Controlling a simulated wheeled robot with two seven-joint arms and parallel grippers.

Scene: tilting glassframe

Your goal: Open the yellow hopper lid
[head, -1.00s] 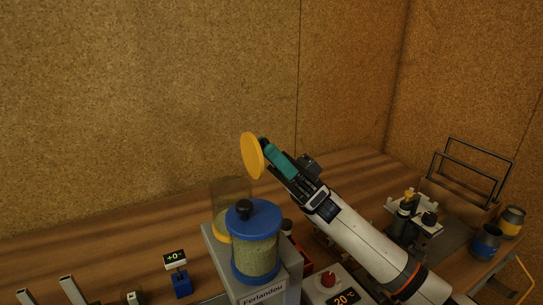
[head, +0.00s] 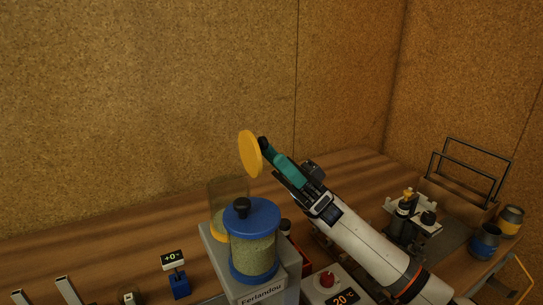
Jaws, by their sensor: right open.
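The yellow hopper lid (head: 249,154) is tilted up on edge, above and a little right of its clear hopper (head: 229,190). Its black knob (head: 263,143) faces right, toward my right gripper. The clear hopper has a yellow ring low down and is partly hidden behind the blue-lidded hopper (head: 255,246). My right gripper (head: 279,160), with teal fingers, is open just right of the knob; I cannot tell if a finger touches it. Whether a hinge holds the lid is not visible. My left gripper is not in view.
The grey machine (head: 285,283) carries both hoppers. A red knob and a 20 °C display stand to its right. A small blue stand with a display (head: 174,268) is at left. Bottles, a black rack (head: 470,170) and two jars are at right. The back wall is close.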

